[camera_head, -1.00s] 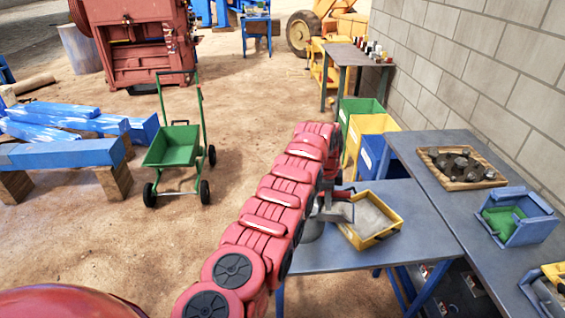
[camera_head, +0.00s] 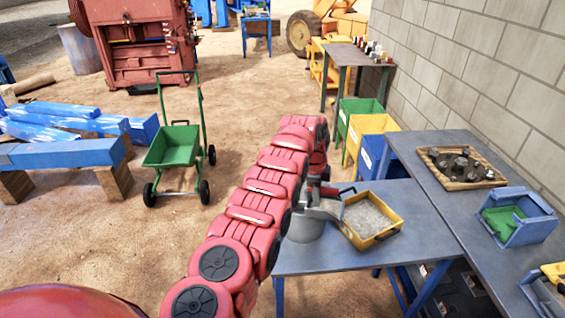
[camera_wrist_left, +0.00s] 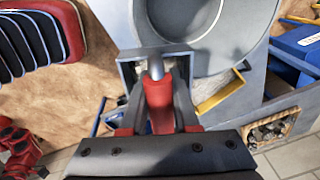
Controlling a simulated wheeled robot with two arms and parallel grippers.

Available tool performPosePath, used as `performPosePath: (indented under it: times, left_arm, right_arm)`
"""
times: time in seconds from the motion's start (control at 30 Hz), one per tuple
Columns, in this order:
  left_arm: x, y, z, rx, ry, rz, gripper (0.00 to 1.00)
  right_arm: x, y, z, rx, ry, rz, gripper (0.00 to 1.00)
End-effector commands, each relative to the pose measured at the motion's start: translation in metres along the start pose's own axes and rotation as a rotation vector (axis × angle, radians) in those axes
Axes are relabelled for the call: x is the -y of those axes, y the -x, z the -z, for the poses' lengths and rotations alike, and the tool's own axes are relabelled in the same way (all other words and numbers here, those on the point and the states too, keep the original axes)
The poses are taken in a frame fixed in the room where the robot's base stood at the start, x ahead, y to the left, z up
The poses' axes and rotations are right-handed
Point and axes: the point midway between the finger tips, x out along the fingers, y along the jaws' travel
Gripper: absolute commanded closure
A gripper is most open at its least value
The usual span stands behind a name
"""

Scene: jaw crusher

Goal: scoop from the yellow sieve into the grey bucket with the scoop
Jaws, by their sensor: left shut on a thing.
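The yellow sieve (camera_head: 354,237), filled with pale grey material, lies on the blue-grey table; its edge shows in the left wrist view (camera_wrist_left: 222,92). The grey bucket (camera_head: 303,230) stands just left of it, and its round rim shows in the wrist view. My left gripper (camera_head: 322,192) is shut on the red handle (camera_wrist_left: 158,100) of the scoop (camera_head: 328,209). The scoop is at the bucket's right upper edge, between bucket and sieve. My arm hides part of the bucket. I cannot tell how much material the scoop holds. My right gripper is not in view.
A side table (camera_head: 428,195) along the wall carries a wooden tray (camera_head: 452,184) of dark parts and a blue box (camera_head: 535,230). Green, yellow and blue bins (camera_head: 368,124) stand behind the table. A green cart (camera_head: 172,147) stands on the open ground at left.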

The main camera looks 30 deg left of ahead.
Motion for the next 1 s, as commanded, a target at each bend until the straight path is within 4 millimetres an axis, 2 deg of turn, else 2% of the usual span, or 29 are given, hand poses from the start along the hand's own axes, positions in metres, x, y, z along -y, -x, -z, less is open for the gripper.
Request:
performPosePath:
  times: [1.0]
  left_arm:
    - [-0.001, 0.013, -0.018, -0.007, -0.038, -0.012, 1.0]
  right_arm:
    - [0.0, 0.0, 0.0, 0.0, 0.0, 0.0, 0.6]
